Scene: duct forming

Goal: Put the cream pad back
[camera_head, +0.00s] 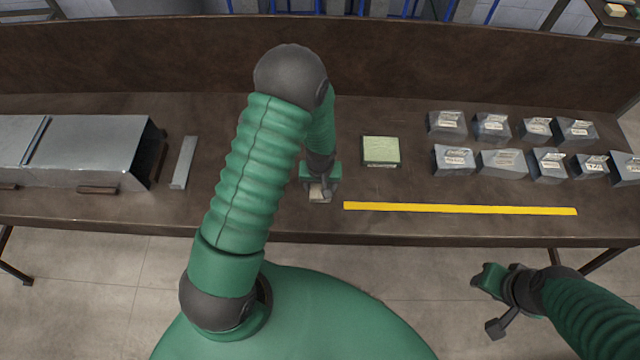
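A small cream pad (318,194) shows at the tip of my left gripper (320,188), over the front part of the brown table. The gripper points down and covers part of the pad. I cannot tell whether its fingers are closed on the pad or whether the pad touches the table. A pale yellow-green square block (381,151) lies on the table to the right of the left gripper, apart from it. My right gripper (494,305) is open and empty, in front of the table's front edge at the lower right.
Folded sheet-metal ducting (75,150) lies at the left, with a flat grey strip (184,162) beside it. A yellow bar (460,209) lies along the front. Two rows of labelled grey blocks (502,163) stand at the right. A brown back panel (440,60) rises behind the table.

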